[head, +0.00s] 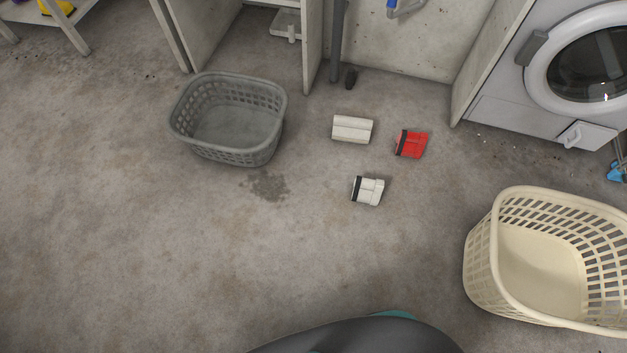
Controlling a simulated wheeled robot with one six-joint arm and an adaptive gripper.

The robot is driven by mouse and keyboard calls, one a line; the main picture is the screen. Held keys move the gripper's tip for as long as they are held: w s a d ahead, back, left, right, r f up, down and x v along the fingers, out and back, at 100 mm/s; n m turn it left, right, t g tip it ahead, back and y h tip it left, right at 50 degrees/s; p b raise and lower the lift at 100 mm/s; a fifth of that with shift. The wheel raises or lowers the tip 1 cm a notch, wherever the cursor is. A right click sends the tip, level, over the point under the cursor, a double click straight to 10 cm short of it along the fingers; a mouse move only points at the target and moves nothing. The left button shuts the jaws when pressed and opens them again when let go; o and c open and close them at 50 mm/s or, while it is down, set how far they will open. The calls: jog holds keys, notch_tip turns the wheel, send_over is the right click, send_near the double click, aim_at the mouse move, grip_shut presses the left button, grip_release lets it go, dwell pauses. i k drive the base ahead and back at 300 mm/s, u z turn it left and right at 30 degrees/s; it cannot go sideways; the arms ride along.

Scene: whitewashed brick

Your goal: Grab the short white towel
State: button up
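Two white rolled or folded pieces, which look like towels, lie on the concrete floor in the head view. One white towel (371,191) is the shorter of the two and has a black band at its left end. The other white towel (352,129) lies farther back, looks a little longer and shows no black band. A red towel (411,144) with a black band at its left end lies to the right, between them in depth. All three lie apart from each other, with nothing covering them. My gripper is not in view.
A grey laundry basket (228,152) stands to the left of the towels and looks empty. A cream basket (483,260) stands at the right, also empty. A washing machine (500,116) is at the back right.

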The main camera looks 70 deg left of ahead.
aim_at(366, 190)
jog(key=u, duration=2.65)
jog(key=k, duration=1.65)
jog(key=u, duration=0.35)
jog(key=i, duration=1.65)
